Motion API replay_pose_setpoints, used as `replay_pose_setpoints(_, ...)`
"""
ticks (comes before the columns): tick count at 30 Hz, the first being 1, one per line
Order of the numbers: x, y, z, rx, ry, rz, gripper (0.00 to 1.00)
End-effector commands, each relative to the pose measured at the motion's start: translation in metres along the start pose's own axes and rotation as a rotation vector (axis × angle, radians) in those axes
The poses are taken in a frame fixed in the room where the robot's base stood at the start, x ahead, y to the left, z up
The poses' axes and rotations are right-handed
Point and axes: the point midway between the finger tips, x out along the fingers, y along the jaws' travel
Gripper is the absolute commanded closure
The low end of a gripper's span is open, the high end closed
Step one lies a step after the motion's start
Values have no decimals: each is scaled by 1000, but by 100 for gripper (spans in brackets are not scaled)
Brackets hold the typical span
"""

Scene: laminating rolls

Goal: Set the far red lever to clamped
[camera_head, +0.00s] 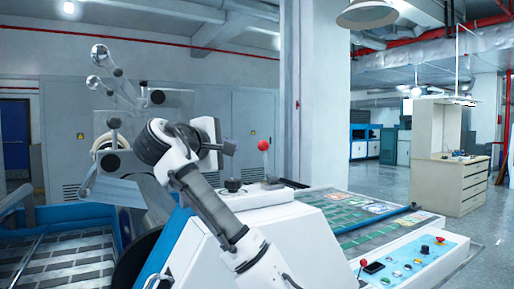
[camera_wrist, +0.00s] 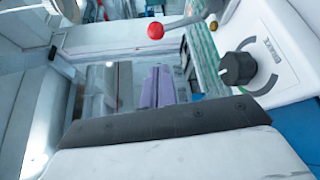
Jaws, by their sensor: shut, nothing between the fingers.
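The far red lever shows in the head view as a red ball (camera_head: 263,145) on a thin, nearly upright metal rod, on the white machine top. In the wrist view its red ball (camera_wrist: 155,31) is at upper centre, with the rod running to the right. My gripper (camera_head: 229,147) is shut and empty, its dark tips pointing right, just left of the lever in the head view and apart from it. In the wrist view the purple-grey fingers (camera_wrist: 164,84) lie together below the ball. Depth between tips and lever is unclear.
A black knob (camera_head: 233,185) stands left of the lever base; it also shows in the wrist view (camera_wrist: 237,68). Metal-ball handles (camera_head: 100,54) rise behind my arm.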

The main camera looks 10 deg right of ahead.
Motion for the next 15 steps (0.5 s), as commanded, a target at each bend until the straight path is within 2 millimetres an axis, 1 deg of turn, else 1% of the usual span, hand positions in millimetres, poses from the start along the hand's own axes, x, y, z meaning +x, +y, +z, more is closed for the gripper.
replay_pose_setpoints(11,0,0,0,0,1,1,100)
replay_pose_setpoints(15,5,1,0,0,0,0,100)
